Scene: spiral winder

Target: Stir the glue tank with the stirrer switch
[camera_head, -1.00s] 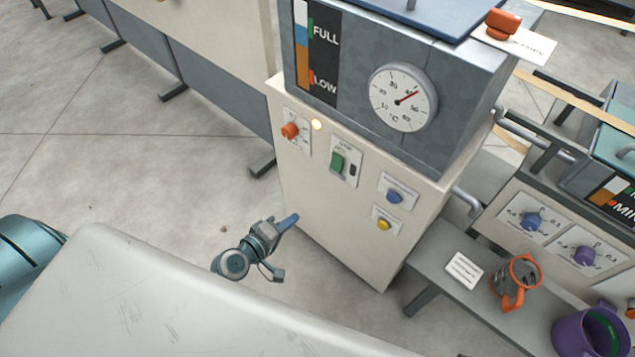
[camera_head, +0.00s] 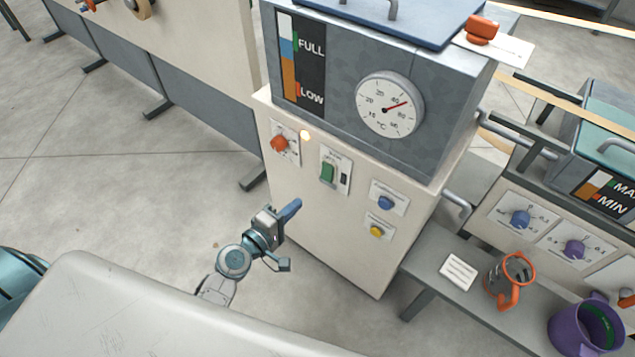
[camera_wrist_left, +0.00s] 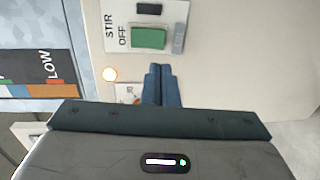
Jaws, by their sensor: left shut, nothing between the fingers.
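The grey glue tank (camera_head: 340,120) with a FULL/LOW gauge and a round dial sits on a cream cabinet (camera_head: 310,235). The green stirrer switch (camera_head: 327,172) is on a white plate on the cabinet front. My right gripper is not in view.
A red knob (camera_head: 279,143) and a lit lamp (camera_head: 305,135) are left of the switch. Blue (camera_head: 386,203) and yellow (camera_head: 377,230) buttons are to its right. An orange-handled mug (camera_head: 511,280) and purple mug (camera_head: 587,323) stand on the bench at right.

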